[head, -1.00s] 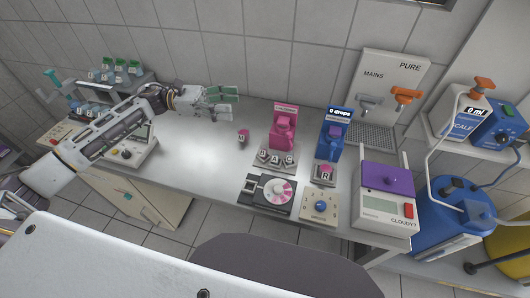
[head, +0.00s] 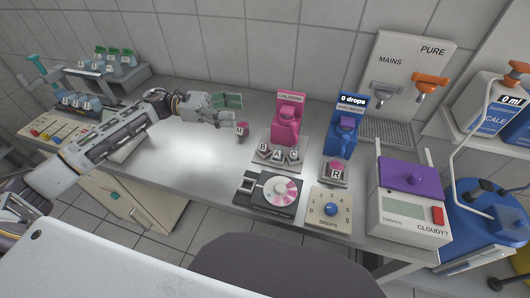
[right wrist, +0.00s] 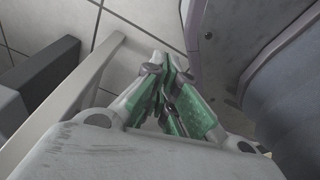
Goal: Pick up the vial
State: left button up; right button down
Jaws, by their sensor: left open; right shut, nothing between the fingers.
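A small vial with a pink top and a letter on its front (head: 241,129) stands upright on the grey worktop (head: 190,160), left of the pink dispenser. My left gripper (head: 230,106) is open and empty, just behind and to the left of that vial in the head view. Its green finger pads show; I cannot tell whether a finger touches the vial. My right gripper (right wrist: 170,72) is shut and empty in the right wrist view, away from the worktop items.
Pink dispenser (head: 286,120) has lettered vials B, A and C before it; blue dispenser (head: 344,130) has vial R (head: 337,171). A dial unit (head: 270,190), drops box (head: 330,208) and purple-lidded meter (head: 411,180) stand in front. A vial rack (head: 136,78) stands far left.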

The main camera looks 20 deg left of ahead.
pick_arm(q)
notch_tip(320, 180, down, 6)
jog(key=b, duration=0.5)
jog(key=shift+w+f+b, duration=0.15)
jog(key=shift+f+b, duration=0.05)
jog(key=shift+b, duration=0.2)
pick_arm(e)
jog(key=shift+w+a+f, duration=0.1)
jog(key=shift+w+f, duration=0.4)
jog(key=shift+w, duration=0.3)
jog(key=shift+w+d+f, duration=0.1)
jog(key=shift+w+f, duration=0.45)
jog(key=shift+w, duration=0.25)
jog(key=shift+w+a+f, duration=0.1)
jog(key=shift+w+f, duration=0.4)
jog(key=shift+w, duration=0.3)
pick_arm(q)
send_near(264, 149)
jog(key=shift+w+f, duration=0.25)
jog(key=shift+w, duration=0.55)
jog(key=shift+d+f, duration=0.15)
jog(key=shift+d, duration=0.2)
jog(key=shift+w+d, duration=0.1)
jog(key=shift+d, duration=0.35)
jog(key=shift+w+d, duration=0.1)
jog(key=shift+d, duration=0.4)
pick_arm(e)
jog(key=shift+s, duration=0.3)
